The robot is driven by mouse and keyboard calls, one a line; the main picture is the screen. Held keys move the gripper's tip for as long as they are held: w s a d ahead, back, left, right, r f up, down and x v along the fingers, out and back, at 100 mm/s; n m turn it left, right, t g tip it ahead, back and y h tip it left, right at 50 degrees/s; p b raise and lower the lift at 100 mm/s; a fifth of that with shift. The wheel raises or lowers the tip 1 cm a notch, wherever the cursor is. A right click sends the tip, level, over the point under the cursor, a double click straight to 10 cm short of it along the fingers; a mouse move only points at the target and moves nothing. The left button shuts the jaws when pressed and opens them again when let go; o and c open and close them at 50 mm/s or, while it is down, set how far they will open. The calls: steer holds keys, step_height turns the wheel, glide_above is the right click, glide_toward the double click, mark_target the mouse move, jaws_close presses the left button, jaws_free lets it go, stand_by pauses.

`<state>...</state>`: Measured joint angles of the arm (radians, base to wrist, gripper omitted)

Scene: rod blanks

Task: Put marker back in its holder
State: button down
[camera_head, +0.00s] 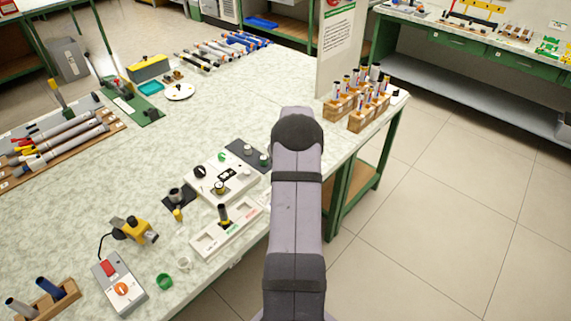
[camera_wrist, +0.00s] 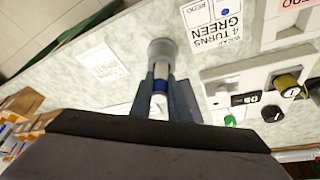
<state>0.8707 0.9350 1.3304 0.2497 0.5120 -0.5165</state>
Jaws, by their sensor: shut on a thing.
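In the wrist view my gripper (camera_wrist: 160,108) is shut on a slim rod-shaped thing, which I take to be the marker (camera_wrist: 161,72). It shows a white part between the fingers, a blue band and a wider grey end pointing away from me. Whether that grey end touches the table or a socket, I cannot tell. In the head view my arm hides the gripper and the held thing. I cannot tell which fixture is the marker's holder.
A control box with knobs (camera_head: 222,181) stands beside my arm; it also shows in the wrist view (camera_wrist: 248,96). A white tray (camera_head: 211,244) holds a yellow-black peg. Wooden racks (camera_head: 360,124) with several rods stand at the right edge. Open tabletop (camera_head: 240,100) lies behind the box.

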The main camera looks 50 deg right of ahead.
steer(key=shift+f, duration=0.2)
steer(key=c, duration=1.7)
jaws_free()
steer(key=shift+r, duration=0.1)
steer(key=shift+s+r, duration=0.15)
steer(key=shift+r, duration=0.45)
steer(key=b+v, duration=0.2)
steer(key=v, duration=0.9)
steer(key=shift+a, duration=0.15)
